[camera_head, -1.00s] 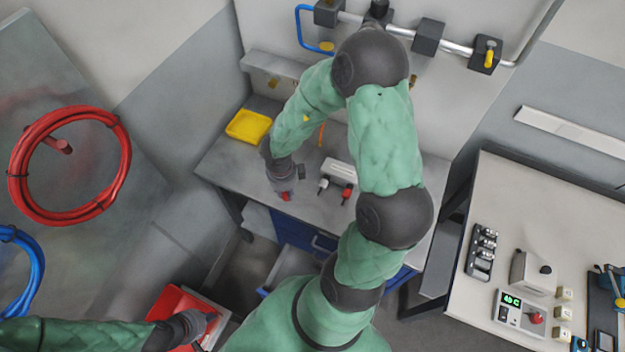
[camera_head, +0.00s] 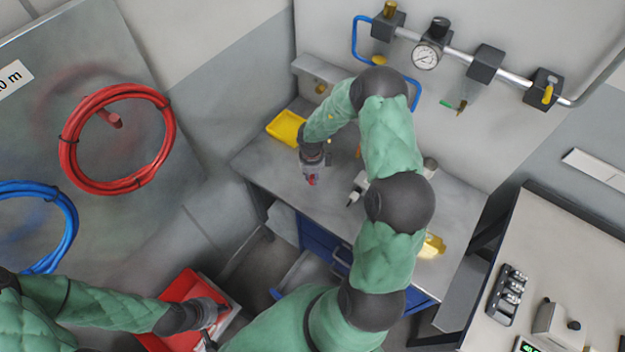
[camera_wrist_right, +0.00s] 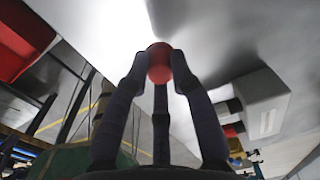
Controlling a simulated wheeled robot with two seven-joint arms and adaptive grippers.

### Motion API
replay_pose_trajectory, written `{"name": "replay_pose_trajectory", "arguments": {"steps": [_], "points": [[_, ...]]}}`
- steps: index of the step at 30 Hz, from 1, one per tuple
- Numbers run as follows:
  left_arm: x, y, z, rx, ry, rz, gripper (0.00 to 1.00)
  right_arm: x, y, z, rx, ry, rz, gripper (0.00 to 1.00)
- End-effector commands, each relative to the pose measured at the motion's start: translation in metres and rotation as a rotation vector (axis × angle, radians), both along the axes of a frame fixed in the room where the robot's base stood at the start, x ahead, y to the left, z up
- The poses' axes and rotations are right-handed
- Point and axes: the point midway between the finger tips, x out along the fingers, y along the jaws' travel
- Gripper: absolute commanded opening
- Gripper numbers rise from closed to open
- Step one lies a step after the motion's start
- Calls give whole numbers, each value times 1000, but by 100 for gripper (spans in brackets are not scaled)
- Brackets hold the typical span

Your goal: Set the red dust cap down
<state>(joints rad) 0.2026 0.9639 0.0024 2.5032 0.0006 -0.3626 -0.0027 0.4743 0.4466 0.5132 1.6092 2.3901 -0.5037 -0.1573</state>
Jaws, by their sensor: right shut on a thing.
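The red dust cap (camera_wrist_right: 159,62) is held between the fingertips of my right gripper (camera_wrist_right: 159,70), which is shut on it. In the head view, my right gripper (camera_head: 312,172) is over the left part of the grey workbench (camera_head: 265,172), with the red cap (camera_head: 312,181) at its tip. I cannot tell whether the cap touches the bench top. My left gripper (camera_head: 215,312) is at the lower left, over a red tray (camera_head: 180,288); its fingers are too unclear to tell open from shut.
A yellow tray (camera_head: 285,128) lies on the bench behind my right gripper. A pale box with connectors (camera_wrist_right: 262,105) stands beside it, partly hidden by my arm in the head view. A yellow object (camera_head: 432,246) lies near the bench's right front. Bare bench lies left of the gripper.

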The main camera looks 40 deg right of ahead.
Motion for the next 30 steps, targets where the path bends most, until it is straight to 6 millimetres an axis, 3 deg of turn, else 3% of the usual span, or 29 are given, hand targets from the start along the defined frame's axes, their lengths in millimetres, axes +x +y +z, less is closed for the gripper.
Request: {"name": "replay_pose_trajectory", "arguments": {"steps": [11,23,24,25,26,30], "points": [[0,0,-3,0,0,0,0,4,-3,-36,1,1,1,5],[0,0,-2,0,0,0,0,5,-3,-40,0,0,0,5],[0,0,-2,0,0,0,0,5,-3,-39,0,-1,0,35],[0,0,-2,0,0,0,0,5,-3,-39,0,-1,0,44],[0,0,-2,0,0,0,0,5,-3,-39,0,-1,0,48],[0,0,-2,0,0,0,0,5,-3,-39,0,-1,0,48]]}}
